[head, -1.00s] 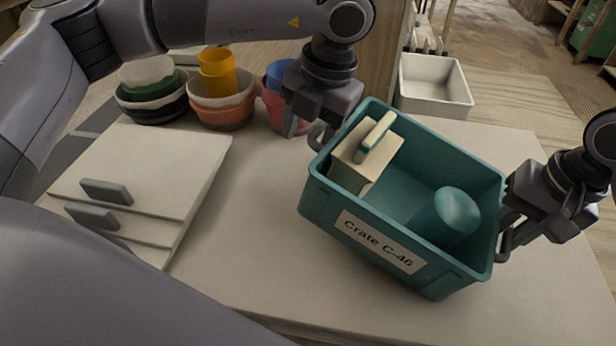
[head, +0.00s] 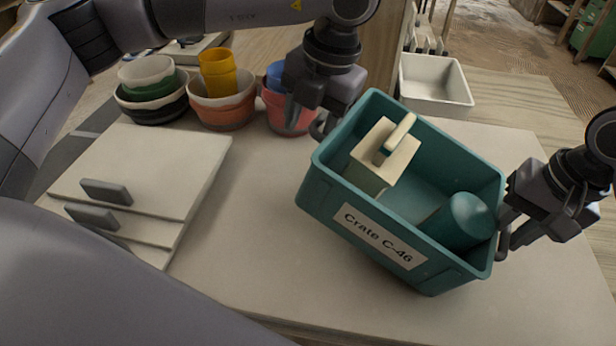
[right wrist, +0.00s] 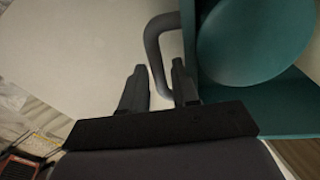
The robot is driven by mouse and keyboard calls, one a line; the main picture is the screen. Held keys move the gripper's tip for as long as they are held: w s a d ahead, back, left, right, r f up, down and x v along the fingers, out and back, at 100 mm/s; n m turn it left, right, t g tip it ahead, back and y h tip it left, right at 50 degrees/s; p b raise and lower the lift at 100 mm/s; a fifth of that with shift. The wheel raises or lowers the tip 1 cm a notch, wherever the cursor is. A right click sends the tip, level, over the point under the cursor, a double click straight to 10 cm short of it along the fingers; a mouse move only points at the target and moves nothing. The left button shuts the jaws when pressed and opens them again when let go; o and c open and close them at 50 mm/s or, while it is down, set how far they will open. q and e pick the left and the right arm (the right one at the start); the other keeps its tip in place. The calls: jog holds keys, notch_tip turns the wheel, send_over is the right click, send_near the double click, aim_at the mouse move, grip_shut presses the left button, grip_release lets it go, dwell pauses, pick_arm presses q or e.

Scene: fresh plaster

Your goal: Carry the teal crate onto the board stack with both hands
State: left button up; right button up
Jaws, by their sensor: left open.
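The teal crate (head: 330,190), labelled Crate C-46, is above the pale table and tilted, its left end higher. It holds a cream block with a handle (head: 372,170) and a teal cylinder (head: 462,222). My left gripper (head: 308,118) is open at the crate's left handle; whether it touches the handle is unclear. My right gripper (head: 508,228) is at the right handle; in the right wrist view its fingers (right wrist: 160,75) are close around the grey handle (right wrist: 153,45).
A white bin (head: 435,85) is behind the crate. The table (head: 245,240) is bare between stack and crate.

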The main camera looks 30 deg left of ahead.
pick_arm(q)
jog(key=shift+s+d, duration=0.1)
jog(key=shift+d, duration=0.35)
pick_arm(e)
jog(key=shift+o, duration=1.1)
notch_tip(320, 180, up, 8)
jog(key=shift+d, duration=0.45)
jog(key=shift+s, duration=0.1)
pick_arm(q)
jog(key=a+b, duration=0.1)
jog(key=a, duration=0.5)
jog(key=shift+a, duration=0.25)
pick_arm(e)
jog(key=shift+d+f, duration=0.2)
jog(key=shift+f, duration=0.4)
pick_arm(q)
jog(key=shift+r, duration=0.1)
pick_arm(e)
jog(key=shift+d, duration=0.15)
pick_arm(q)
jog(key=shift+a+p+v, duration=0.25)
jog(key=shift+p+v, duration=0.95)
jog(key=shift+p, duration=0.1)
pick_arm(e)
jog(key=shift+s+d, duration=0.2)
jog(key=shift+d, duration=2.7)
pick_arm(q)
jog(key=shift+r, duration=0.1)
